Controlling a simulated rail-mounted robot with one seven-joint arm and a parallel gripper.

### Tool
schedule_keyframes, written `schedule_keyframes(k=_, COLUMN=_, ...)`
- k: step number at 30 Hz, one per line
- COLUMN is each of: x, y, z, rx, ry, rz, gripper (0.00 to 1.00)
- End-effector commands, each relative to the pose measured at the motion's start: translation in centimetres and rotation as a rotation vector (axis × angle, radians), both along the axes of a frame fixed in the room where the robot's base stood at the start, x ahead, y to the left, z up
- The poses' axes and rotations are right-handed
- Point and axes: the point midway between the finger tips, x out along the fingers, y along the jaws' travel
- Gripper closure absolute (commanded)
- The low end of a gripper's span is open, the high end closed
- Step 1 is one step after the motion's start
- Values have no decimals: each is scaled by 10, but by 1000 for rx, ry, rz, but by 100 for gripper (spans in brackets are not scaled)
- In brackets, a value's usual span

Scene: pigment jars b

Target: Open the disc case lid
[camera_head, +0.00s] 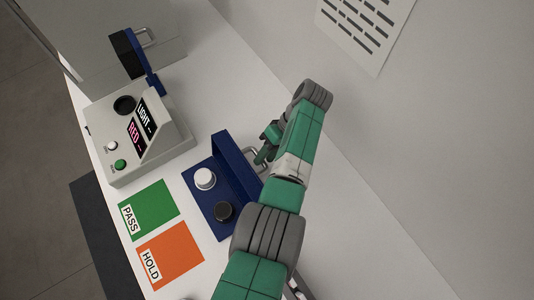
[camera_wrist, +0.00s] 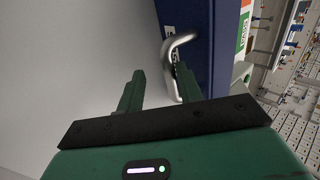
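I cannot tell for sure which blue piece is the disc case. A blue holder (camera_head: 238,170) with an upright panel stands mid-table, with a silver handle (camera_head: 256,153) on its far side. In the wrist view this blue panel (camera_wrist: 190,18) and its handle (camera_wrist: 170,62) are just ahead of my fingers. My gripper (camera_head: 266,146) is open beside the handle. Between its fingertips (camera_wrist: 158,72) is a wide gap; the right finger overlaps the handle in view, and contact is unclear.
A white-topped jar (camera_head: 205,179) and a black-topped jar (camera_head: 224,211) stand in the blue holder. A grey device (camera_head: 165,148) with RED and LIGHT displays is to the left. Green PASS (camera_head: 155,205) and orange HOLD (camera_head: 180,255) mats lie in front. The wall is close to my arm.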

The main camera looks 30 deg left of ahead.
Motion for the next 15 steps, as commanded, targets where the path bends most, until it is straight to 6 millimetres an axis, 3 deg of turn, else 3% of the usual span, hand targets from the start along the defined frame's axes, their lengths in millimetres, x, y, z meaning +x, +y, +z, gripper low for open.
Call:
schedule_keyframes(k=7, x=4, y=-1, z=5, rx=2, ry=-3, rz=-1, gripper=66)
schedule_keyframes(k=15, x=31, y=-17, z=44, rx=1, ry=-3, rz=-2, gripper=66)
